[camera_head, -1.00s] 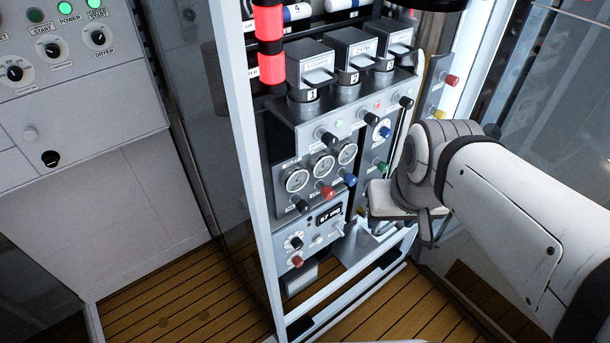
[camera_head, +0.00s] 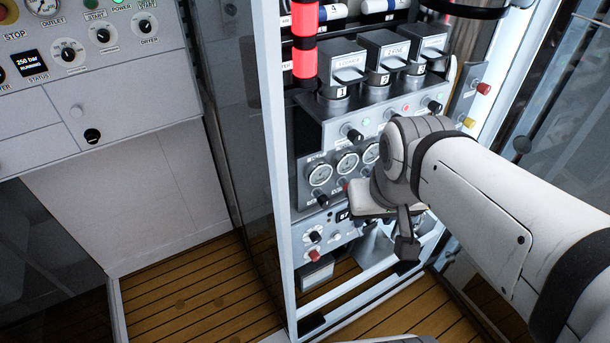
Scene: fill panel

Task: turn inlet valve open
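The fill panel (camera_head: 330,140) stands in an open white-framed cabinet. A row of black knobs runs along its top face, with one knob at the left (camera_head: 354,135) and one at the right (camera_head: 434,106). Below are round gauges (camera_head: 320,173), a black knob (camera_head: 322,200) under them, and a red knob (camera_head: 314,255) lower down. Labels are too small to read, so I cannot tell which is the inlet valve. My gripper (camera_head: 390,220) is in front of the panel's lower right, and my wrist hides several knobs. Its fingers are mostly hidden, and no grip on a knob shows.
Numbered filter housings (camera_head: 383,55) sit above the panel. A red lit column (camera_head: 304,40) and the white cabinet post (camera_head: 272,150) stand at the left. A control console (camera_head: 90,90) is farther left. Wooden floor (camera_head: 185,295) is clear in front.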

